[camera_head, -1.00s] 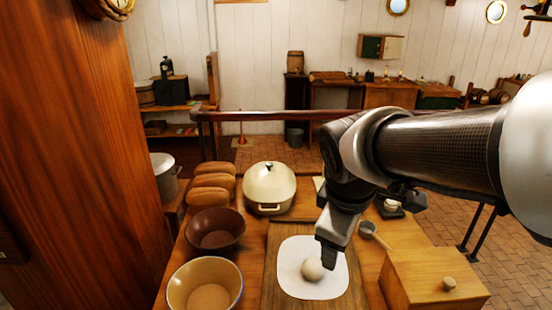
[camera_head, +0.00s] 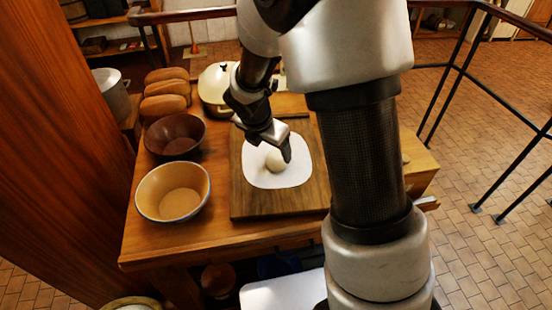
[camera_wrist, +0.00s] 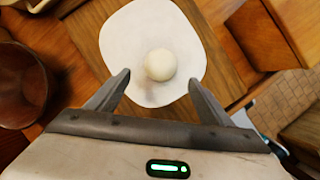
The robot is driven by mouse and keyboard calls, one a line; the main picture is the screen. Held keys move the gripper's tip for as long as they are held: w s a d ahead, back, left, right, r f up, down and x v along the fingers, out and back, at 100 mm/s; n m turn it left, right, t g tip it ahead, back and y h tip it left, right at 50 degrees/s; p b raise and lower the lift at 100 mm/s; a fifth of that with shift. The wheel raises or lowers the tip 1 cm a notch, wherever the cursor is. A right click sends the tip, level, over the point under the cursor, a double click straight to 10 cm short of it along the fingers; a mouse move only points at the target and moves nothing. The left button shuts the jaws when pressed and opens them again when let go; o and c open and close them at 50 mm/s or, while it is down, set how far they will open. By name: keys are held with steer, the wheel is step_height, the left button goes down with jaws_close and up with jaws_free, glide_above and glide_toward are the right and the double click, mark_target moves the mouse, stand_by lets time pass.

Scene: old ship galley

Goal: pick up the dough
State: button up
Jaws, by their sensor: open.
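The dough is a pale, round ball (camera_head: 276,160) on a white square sheet with rounded corners (camera_head: 262,179). The sheet lies on a wooden board (camera_head: 241,207) on the table. My gripper (camera_head: 286,150) is just above the dough in the head view and partly covers it. In the wrist view the dough (camera_wrist: 160,65) lies ahead of the open, empty fingers (camera_wrist: 158,88), roughly centred between them. I cannot tell the exact height of the fingers above the sheet.
A tan bowl (camera_head: 150,206) and a dark brown bowl (camera_head: 165,147) stand left of the board. Bread loaves (camera_head: 163,107) and a cream lidded pot (camera_head: 212,99) are behind. My arm hides much of the table's right side. A railing (camera_head: 455,75) runs at the right.

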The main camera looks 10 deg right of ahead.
mark_target(276, 156)
steer(key=x, duration=0.8)
steer(key=shift+w+d+r, duration=0.1)
steer(key=shift+w+d, duration=0.05)
steer(key=shift+w, duration=0.05)
steer(key=c, duration=1.4)
